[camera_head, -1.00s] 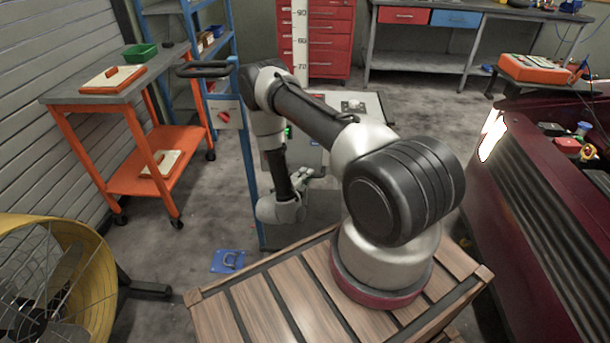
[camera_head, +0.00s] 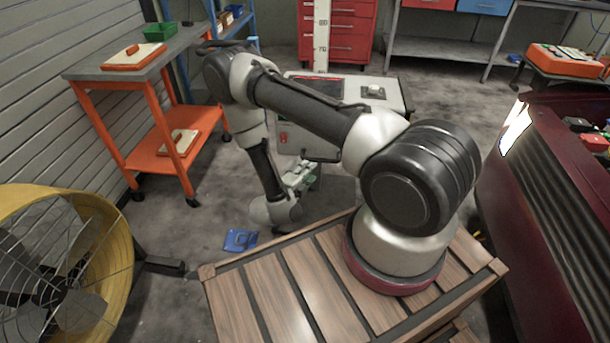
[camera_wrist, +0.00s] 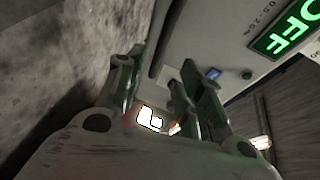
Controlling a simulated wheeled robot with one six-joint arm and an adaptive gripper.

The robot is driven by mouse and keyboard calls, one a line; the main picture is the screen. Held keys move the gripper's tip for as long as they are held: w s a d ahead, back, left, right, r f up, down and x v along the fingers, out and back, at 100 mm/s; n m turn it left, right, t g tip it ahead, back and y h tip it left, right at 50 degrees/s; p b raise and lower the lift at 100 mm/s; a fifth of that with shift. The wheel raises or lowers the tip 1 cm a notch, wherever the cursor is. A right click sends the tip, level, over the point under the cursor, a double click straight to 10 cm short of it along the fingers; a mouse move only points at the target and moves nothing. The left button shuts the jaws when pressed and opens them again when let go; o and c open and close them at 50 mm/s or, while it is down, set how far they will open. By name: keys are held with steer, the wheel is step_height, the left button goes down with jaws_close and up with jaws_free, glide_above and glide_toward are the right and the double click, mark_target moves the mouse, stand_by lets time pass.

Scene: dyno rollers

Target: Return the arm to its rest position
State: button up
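My arm stands on the wooden slatted platform and is bent, its elbow raised at the upper left and its forearm hanging down. My gripper (camera_head: 302,175) is low beside the wrist, in front of the grey cabinet, and is small and partly hidden in the head view. In the wrist view my gripper (camera_wrist: 160,75) has its two fingers apart, with nothing between them. The grey cabinet (camera_head: 393,90) stands behind my arm. A panel with a green OFF sign (camera_wrist: 285,32) fills the upper right of the wrist view.
An orange cart (camera_head: 150,150) stands at the left, a yellow fan (camera_head: 110,240) at the lower left. A blue plate (camera_head: 240,240) lies on the floor by the platform (camera_head: 250,300). A dark red car (camera_head: 540,180) is at the right. Open floor lies between cart and platform.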

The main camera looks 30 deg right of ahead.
steer(key=shift+v, duration=0.9)
steer(key=s+d+r+m+g+h, duration=0.2)
steer(key=s+d+m+g, duration=0.3)
steer(key=s+m, duration=0.25)
steer(key=s+d+r+m+g, duration=0.25)
steer(key=r+m+g, duration=0.45)
steer(key=r+m, duration=0.5)
steer(key=s+a+r+m+t+y, duration=0.1)
steer(key=s+r+m+y, duration=0.3)
steer(key=r+m, duration=0.4)
steer(key=s+a+r+m+t+y, duration=0.2)
steer(key=s+r+m+t+y, duration=0.2)
steer(key=r+m, duration=0.4)
steer(key=s+a+r+m+t+y, duration=0.2)
steer(key=s+r+m+y, duration=0.4)
steer(key=r, duration=1.2)
steer(key=shift+s+r+m+t+y, duration=0.3)
steer(key=shift+m+y, duration=0.4)
steer(key=shift+m, duration=0.25)
